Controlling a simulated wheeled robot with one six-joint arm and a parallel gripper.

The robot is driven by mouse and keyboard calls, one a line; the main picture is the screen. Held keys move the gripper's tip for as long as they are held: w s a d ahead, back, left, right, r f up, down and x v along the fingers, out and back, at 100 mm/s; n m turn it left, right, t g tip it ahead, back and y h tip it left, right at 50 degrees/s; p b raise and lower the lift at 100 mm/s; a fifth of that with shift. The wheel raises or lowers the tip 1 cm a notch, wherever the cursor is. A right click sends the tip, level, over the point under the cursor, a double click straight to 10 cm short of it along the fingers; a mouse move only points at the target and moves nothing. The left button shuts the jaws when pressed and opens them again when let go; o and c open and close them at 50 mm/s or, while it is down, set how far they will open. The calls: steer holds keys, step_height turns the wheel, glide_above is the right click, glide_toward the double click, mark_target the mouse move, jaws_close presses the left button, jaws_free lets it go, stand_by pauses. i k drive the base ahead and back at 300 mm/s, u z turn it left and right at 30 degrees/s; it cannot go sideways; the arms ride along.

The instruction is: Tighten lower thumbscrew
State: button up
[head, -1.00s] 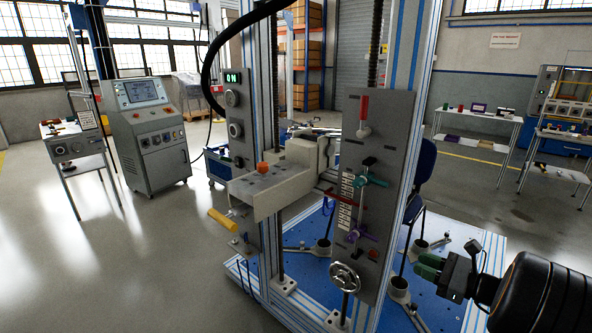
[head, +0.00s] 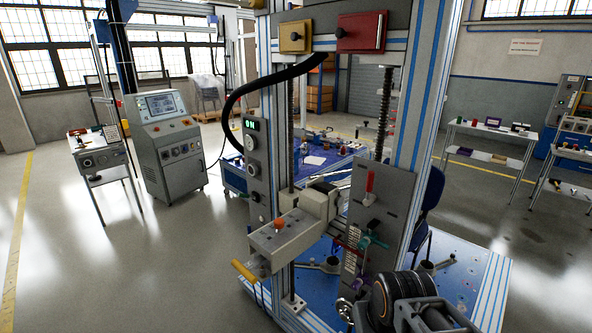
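The grey scale panel (head: 385,205) stands upright on the right post of the test frame. It carries a red-handled lever (head: 369,187) and, below it, a teal T-shaped thumbscrew (head: 372,243) beside a white scale strip (head: 350,262). The handwheel (head: 345,309) shows only in part at the panel's foot, left of my arm. My gripper's fingertips do not show; my own arm fills the bottom right in front of the panel.
A grey block with an orange knob (head: 280,223) and a yellow handle (head: 243,270) juts out left of the panel. A black hose (head: 240,95) arches over the left post. A blue chair (head: 430,195) stands behind.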

mark_target(356, 284)
steer(key=k, duration=0.5)
steer(key=z, duration=0.45)
steer(key=i, duration=0.65)
steer(key=u, duration=2.7)
steer(key=k, duration=0.6)
steer(key=z, duration=0.65)
steer(key=i, duration=0.5)
steer(key=z, duration=0.05)
